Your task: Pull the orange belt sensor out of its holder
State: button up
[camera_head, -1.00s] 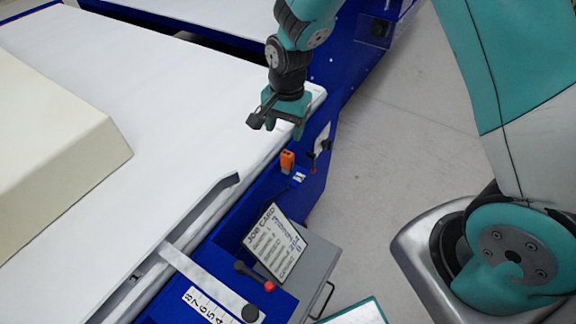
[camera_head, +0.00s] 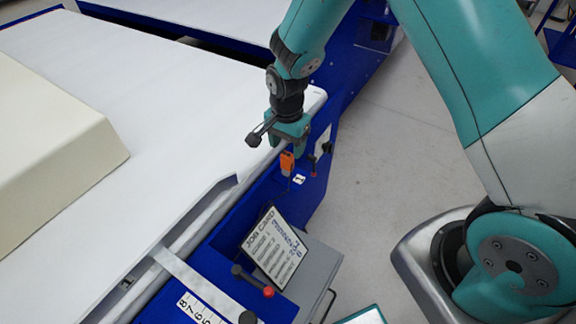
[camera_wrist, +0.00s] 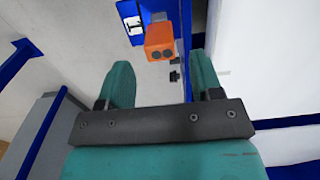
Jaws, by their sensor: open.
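The orange belt sensor (camera_head: 287,162) sits at the blue side of the conveyor, just below the edge of the white belt. In the wrist view the sensor (camera_wrist: 160,41) shows its face with two dark round spots, ahead of and between the two teal fingers. My gripper (camera_head: 290,146) is just above the sensor in the head view, close to it. In the wrist view my gripper (camera_wrist: 158,82) is open, with nothing between the fingers. The holder is not clearly visible.
The white belt (camera_head: 170,100) carries a cream foam block (camera_head: 60,140). A job card (camera_head: 272,247) stands nearer, beside a red-knobbed lever. Grey floor (camera_head: 375,190) is clear to the right.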

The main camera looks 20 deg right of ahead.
aim_at(287, 154)
notch_tip(287, 154, down, 6)
jog(key=b, duration=0.3)
jog(key=shift+f, duration=0.15)
dwell(1.0)
grip_shut()
jog(key=shift+r+p, duration=2.3)
jog(key=shift+r, duration=0.8)
